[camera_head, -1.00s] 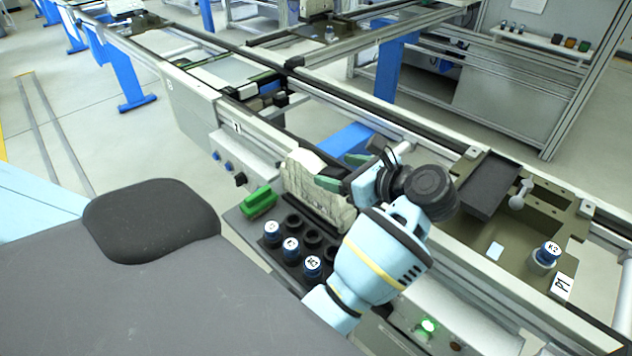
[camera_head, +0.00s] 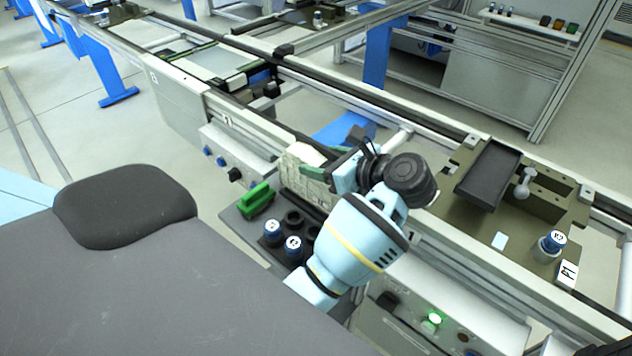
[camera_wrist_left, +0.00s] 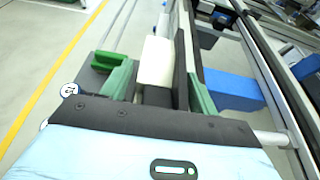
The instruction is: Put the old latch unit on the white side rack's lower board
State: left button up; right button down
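My left gripper (camera_head: 313,163) reaches over the near rail of the line beside a pale block-like thing (camera_head: 300,180). In the left wrist view its two green fingers (camera_wrist_left: 160,88) stand apart. A white-topped block (camera_wrist_left: 156,62) shows between and beyond them; no contact is visible. I cannot tell whether this block is the old latch unit. A grey lever with a round knob (camera_head: 522,186) and a blue-capped piece marked K2 (camera_head: 551,243) sit on the pallet marked P1 (camera_head: 470,215). I cannot make out the white side rack's lower board for certain. My right gripper is not in view.
A dark holder (camera_head: 245,228) beside the line carries a green block (camera_head: 257,199), blue-capped pieces (camera_head: 272,231) and empty round sockets. A black tray (camera_head: 489,175) lies on the pallet. A green lamp (camera_head: 435,320) glows on the line's front. A white shelf (camera_head: 530,24) with small parts stands far behind.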

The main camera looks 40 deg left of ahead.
pick_arm(q)
jog(key=shift+a, duration=0.1)
grip_shut()
